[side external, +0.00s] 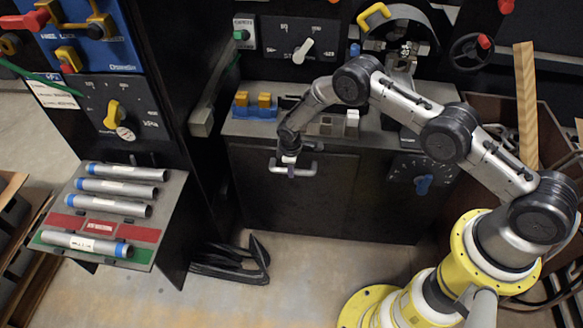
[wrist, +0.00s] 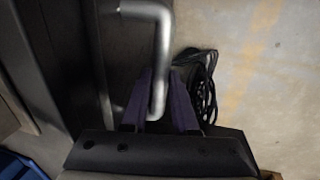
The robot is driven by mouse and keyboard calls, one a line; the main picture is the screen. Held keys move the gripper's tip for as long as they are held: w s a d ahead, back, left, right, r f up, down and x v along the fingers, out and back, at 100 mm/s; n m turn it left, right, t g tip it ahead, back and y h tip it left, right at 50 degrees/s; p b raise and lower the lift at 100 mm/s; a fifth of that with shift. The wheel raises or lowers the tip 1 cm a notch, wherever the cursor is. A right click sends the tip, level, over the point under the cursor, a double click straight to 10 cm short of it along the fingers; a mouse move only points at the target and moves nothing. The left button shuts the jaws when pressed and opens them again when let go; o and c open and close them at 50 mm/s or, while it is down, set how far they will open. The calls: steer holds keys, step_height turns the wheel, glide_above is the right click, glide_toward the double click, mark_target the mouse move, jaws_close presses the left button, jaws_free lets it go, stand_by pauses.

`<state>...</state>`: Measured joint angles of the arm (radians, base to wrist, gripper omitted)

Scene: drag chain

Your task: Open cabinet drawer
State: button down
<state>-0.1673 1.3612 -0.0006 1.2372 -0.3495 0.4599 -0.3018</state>
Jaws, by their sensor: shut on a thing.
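The cabinet drawer front (side external: 300,195) is a dark panel below a grey worktop in the side external view. A silver bar handle (side external: 305,170) sits on its upper left part. My gripper (side external: 289,168) is at the handle and is shut on it. In the wrist view the handle (wrist: 160,55) is a bent silver tube that runs down between the two purple fingers of my gripper (wrist: 158,105). The drawer front looks flush with the cabinet, though my gripper hides a little of it.
A rack of several grey tubes (side external: 115,190) stands at the left. Floor in front is clear.

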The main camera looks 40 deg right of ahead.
steer(key=shift+s, duration=0.1)
stand_by(0.3)
steer(key=s+a, duration=1.6)
steer(key=shift+s+a, duration=0.3)
steer(key=c, duration=0.7)
jaws_free()
steer(key=r, duration=0.4)
steer(key=s+a+r, duration=0.1)
steer(key=r, duration=0.4)
steer(key=a+r, duration=0.1)
steer(key=r, duration=0.3)
steer(key=shift+s+r, duration=0.3)
steer(key=shift+s, duration=0.1)
